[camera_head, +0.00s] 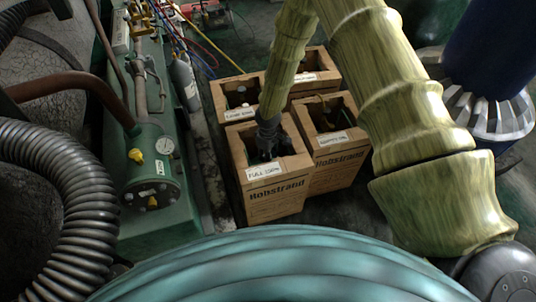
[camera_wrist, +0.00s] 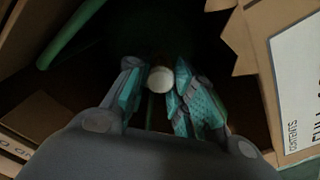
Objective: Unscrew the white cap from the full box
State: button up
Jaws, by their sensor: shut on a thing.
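The full box (camera_head: 275,197) is an open brown carton marked "Hobstrand", with a white label (camera_head: 263,171) that appears to read "FULL". It stands front left in a cluster of cartons. My arm reaches down into it from above, and my gripper (camera_head: 267,152) is inside its opening. In the wrist view, the white cap (camera_wrist: 160,79) shows as a small round disc between the fingertips of my gripper (camera_wrist: 154,84). The fingers are closed in on the cap from both sides. What lies below the cap is dark and mostly hidden.
More open cartons stand behind (camera_head: 240,97) and to the right (camera_head: 333,142) of the full box. A green machine with a gauge (camera_head: 166,146) and a ribbed grey hose (camera_head: 85,190) stand at the left. Carton walls closely surround my gripper.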

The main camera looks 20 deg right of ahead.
jog(key=shift+d+r, duration=0.1)
jog(key=shift+d, duration=0.05)
jog(key=shift+n+p, duration=0.75)
jog(key=shift+n, duration=1.05)
jog(key=shift+n+p, duration=0.7)
jog(key=shift+n, duration=0.3)
jog(key=shift+r+p, duration=1.8)
jog(key=shift+r, duration=0.65)
